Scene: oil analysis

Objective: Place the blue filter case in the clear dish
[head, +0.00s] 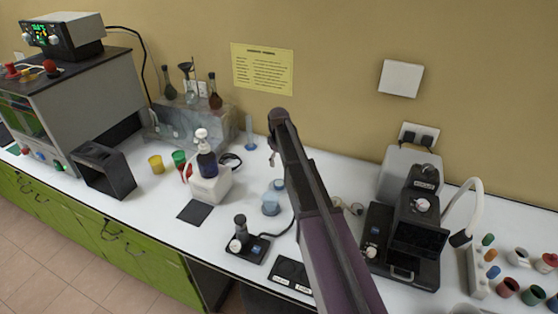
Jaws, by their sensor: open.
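My arm reaches over the bench from the lower right of the head view. Only a small part of my gripper (272,152) shows below the arm's far end, and the rest is hidden behind the arm. It is open, above the bench near the back. Two pale blue round things lie below and in front of it: a larger one (270,204) and a smaller one (279,184) just behind it, close to the arm. I cannot tell which is the filter case and which is the clear dish. Nothing shows held in the gripper.
A small black stand (246,242) and a black labelled pad (289,276) are in front. A black instrument (405,245) stands right of my arm. Glassware on a rack (190,125) is at the back.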

